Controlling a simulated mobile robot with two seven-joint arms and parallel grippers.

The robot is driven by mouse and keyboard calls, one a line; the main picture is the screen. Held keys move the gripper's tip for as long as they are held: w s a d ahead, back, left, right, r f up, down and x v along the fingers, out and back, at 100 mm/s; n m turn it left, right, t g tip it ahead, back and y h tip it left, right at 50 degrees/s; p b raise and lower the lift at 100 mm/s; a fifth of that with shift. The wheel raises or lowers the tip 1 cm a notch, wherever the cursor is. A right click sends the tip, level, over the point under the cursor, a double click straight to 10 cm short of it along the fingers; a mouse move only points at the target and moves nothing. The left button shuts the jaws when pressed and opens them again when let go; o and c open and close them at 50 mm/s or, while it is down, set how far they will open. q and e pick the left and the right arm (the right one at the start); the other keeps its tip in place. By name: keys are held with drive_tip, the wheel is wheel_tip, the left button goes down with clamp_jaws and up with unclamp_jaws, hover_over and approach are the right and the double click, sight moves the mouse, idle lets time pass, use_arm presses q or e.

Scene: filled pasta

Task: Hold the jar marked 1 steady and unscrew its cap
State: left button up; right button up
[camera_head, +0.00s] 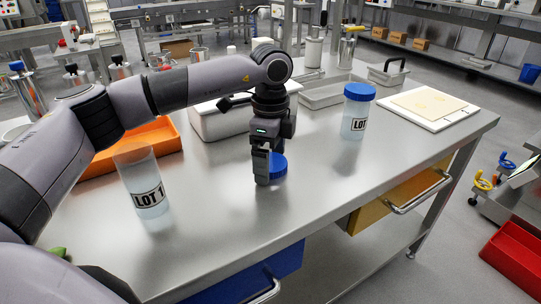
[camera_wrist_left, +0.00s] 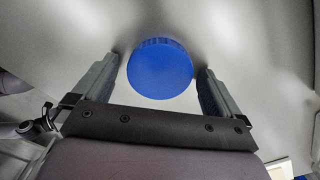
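The jar marked LOT 1 (camera_head: 146,185) stands upright at the left of the steel table, clear and without a cap. A blue cap (camera_head: 279,166) lies on the table well to the right of that jar. My left gripper (camera_head: 268,176) points down over the cap. In the left wrist view the blue cap (camera_wrist_left: 160,68) sits between the two fingers (camera_wrist_left: 159,75), with a small gap on each side. The fingers are open and hide part of the cap in the head view. My right gripper is not in view.
A second LOT jar (camera_head: 356,112) with a blue cap stands at the right, near a white board (camera_head: 434,107). An orange tray (camera_head: 160,131) lies behind the LOT 1 jar, and a white container (camera_head: 220,122) stands behind my gripper. The front middle of the table is clear.

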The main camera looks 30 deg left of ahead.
sight(271, 162)
use_arm(q)
drive_tip(key=shift+r, duration=0.1)
wheel_tip(271, 162, up, 12)
drive_tip(key=p, duration=0.2)
idle(0.4)
